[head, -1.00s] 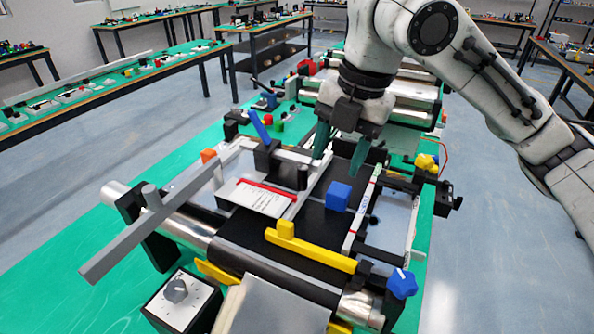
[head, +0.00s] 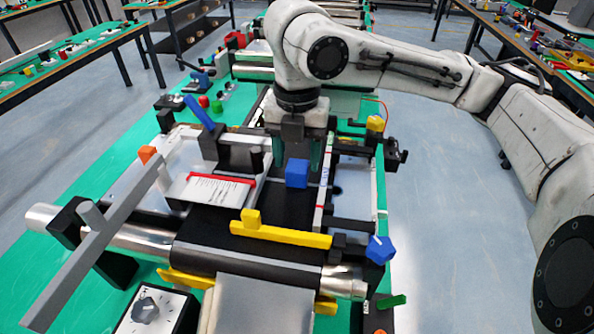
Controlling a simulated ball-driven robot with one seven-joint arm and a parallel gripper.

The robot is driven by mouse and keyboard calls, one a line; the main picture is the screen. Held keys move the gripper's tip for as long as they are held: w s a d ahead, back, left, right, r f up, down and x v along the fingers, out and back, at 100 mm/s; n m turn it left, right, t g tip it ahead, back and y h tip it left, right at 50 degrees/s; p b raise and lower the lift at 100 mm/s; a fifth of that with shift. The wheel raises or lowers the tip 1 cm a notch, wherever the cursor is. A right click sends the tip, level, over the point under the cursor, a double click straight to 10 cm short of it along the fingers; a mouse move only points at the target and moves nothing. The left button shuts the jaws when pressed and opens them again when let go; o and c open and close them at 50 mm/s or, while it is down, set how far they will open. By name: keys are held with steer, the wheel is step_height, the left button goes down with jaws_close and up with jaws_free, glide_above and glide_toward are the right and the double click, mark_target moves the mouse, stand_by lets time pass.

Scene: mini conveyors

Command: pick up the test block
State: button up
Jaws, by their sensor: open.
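The test block, a small blue cube (head: 297,173), sits on the black conveyor belt (head: 278,208), behind the yellow bar. My gripper (head: 301,152) points down at the block from above and behind. Its green fingers are open. The block's front covers part of the fingers, so I cannot tell whether they straddle it or stand just behind it. No grip on the block shows.
A yellow bar (head: 285,235) crosses the belt in front. A white label plate (head: 208,191) and black bracket (head: 232,150) stand left; a rail (head: 325,190) runs right. A grey lever (head: 95,245) juts out front left.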

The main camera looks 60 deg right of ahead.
steer(key=shift+f, duration=1.4)
steer(key=shift+c, duration=0.3)
steer(key=c, duration=0.7)
steer(key=shift+r, duration=0.1)
